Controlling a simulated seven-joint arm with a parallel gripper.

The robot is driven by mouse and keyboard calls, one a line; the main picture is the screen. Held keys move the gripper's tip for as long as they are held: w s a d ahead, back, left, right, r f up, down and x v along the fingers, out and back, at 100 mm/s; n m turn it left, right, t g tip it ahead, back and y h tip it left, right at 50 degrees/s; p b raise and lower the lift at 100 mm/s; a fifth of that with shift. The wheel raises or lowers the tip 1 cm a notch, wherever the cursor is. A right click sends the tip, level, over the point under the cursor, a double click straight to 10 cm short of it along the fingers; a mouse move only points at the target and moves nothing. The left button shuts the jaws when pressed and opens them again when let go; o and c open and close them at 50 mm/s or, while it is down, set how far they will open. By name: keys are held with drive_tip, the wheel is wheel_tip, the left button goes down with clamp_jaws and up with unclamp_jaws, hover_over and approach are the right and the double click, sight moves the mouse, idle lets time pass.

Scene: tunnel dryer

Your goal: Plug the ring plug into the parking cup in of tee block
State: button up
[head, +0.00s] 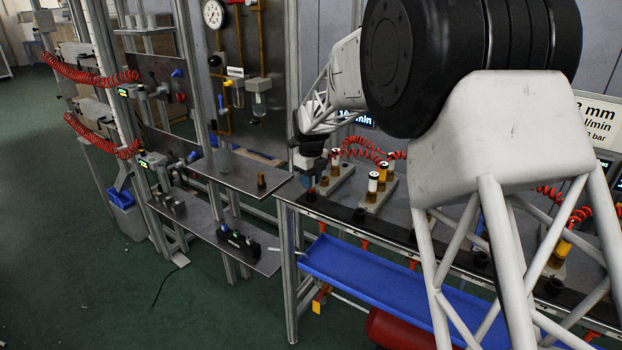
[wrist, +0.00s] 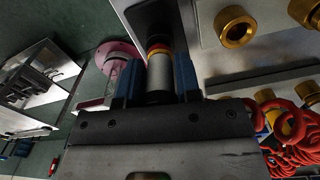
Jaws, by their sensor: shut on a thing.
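My gripper (wrist: 158,82) has two blue fingers and is shut on the ring plug (wrist: 159,72), a grey cylinder with an orange-red band at its far end. The band's end lies against or just in front of a dark strip (wrist: 150,18); I cannot tell whether it is inside a cup. In the head view my gripper (head: 308,172) is at the left end of the bench, close above a black cup (head: 311,195) on the front rail. A tee block (head: 336,181) stands just to the right. In the wrist view a pale block with brass ports (wrist: 236,27) is at upper right.
Another block (head: 374,196) with white-topped plugs stands further right on the bench. Red coiled hoses (head: 362,147) run behind. A blue tray (head: 370,278) hangs below the bench. A grey shelf (head: 238,174) with a small brass part is left.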

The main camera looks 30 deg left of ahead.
drive_tip(key=shift+f, duration=0.4)
drive_tip(key=o, duration=1.1)
drive_tip(key=shift+r, duration=0.1)
drive_tip(key=shift+r, duration=3.85)
